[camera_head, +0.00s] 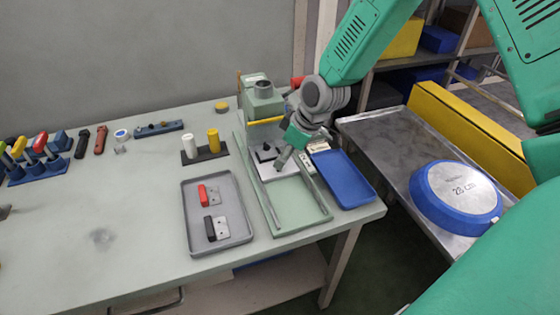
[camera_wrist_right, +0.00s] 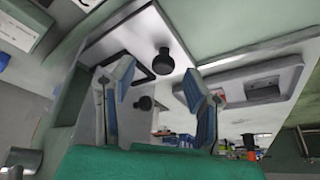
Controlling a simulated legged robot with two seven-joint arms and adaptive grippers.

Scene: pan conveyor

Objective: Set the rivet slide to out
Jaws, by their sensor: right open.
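The rivet slide appears to be the white plate (camera_head: 281,172) with a dark part (camera_head: 267,152), set in a pale green frame (camera_head: 298,222) on the bench. In the wrist view the white plate (camera_wrist_right: 118,42) carries a black knob (camera_wrist_right: 163,62) beside a black-edged square. A second dark round shape (camera_wrist_right: 143,103) shows lower. My right gripper (camera_head: 284,160) is over the plate, and partly hides it. In the wrist view its two blue-padded fingers (camera_wrist_right: 161,76) stand apart, with the knob between their tips; contact cannot be told.
A grey tray (camera_head: 235,238) with red- and black-handled parts lies left of the frame. A blue tray (camera_head: 345,182) lies close on the right. A green machine block (camera_head: 262,103) stands behind. A blue-rimmed pan (camera_head: 455,195) sits on the metal conveyor. The bench's left middle is clear.

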